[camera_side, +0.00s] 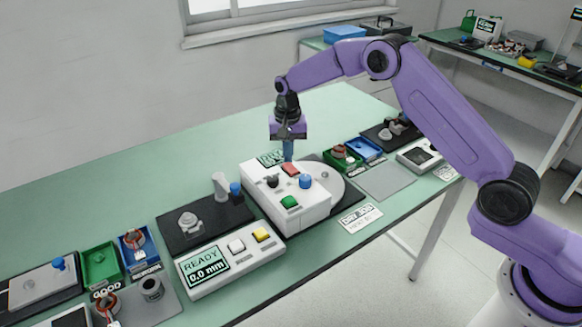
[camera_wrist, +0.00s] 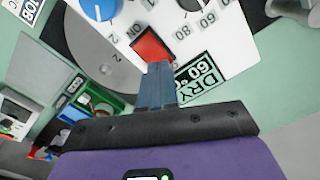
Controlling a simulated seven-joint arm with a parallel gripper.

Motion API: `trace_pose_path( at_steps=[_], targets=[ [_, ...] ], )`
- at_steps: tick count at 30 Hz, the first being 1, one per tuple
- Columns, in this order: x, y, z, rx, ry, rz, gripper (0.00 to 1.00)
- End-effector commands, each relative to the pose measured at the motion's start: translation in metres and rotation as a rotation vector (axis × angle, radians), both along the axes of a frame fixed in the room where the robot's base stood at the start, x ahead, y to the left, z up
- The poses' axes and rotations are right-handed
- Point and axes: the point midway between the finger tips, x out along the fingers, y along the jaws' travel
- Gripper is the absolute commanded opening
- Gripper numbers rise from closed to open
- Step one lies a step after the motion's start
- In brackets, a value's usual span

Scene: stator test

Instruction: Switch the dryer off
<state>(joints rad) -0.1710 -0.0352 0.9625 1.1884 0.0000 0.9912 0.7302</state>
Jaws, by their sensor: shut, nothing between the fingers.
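The dryer (camera_side: 312,208) is a white box on the green bench, with a round grey plate (camera_side: 332,182) beside it. Its top has a red button (camera_side: 291,169), a green button (camera_side: 289,202), a blue knob (camera_side: 306,181) and a black knob (camera_side: 273,181). Its display (camera_wrist: 200,78) reads "DRY 60°". My gripper (camera_side: 288,158) is shut and empty, pointing down at the red button. In the wrist view, the blue-grey fingertips (camera_wrist: 155,68) overlap the near edge of the red button (camera_wrist: 152,44). I cannot tell if they touch it.
A gauge box (camera_side: 230,258) reading "READY 0.0 mm" stands left of the dryer. A "DRY JOB" card (camera_side: 359,217) lies at the front edge. A grey mat (camera_side: 384,182) is bare.

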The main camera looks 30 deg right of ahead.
Motion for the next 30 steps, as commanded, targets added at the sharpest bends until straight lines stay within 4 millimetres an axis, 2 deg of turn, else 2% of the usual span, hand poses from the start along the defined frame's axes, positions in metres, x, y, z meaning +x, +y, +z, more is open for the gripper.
trace_pose_path(
  at_steps=[30],
  targets=[
    [0.0, 0.0, -0.013, 0.0, 0.0, 0.0, 0.0]
  ],
)
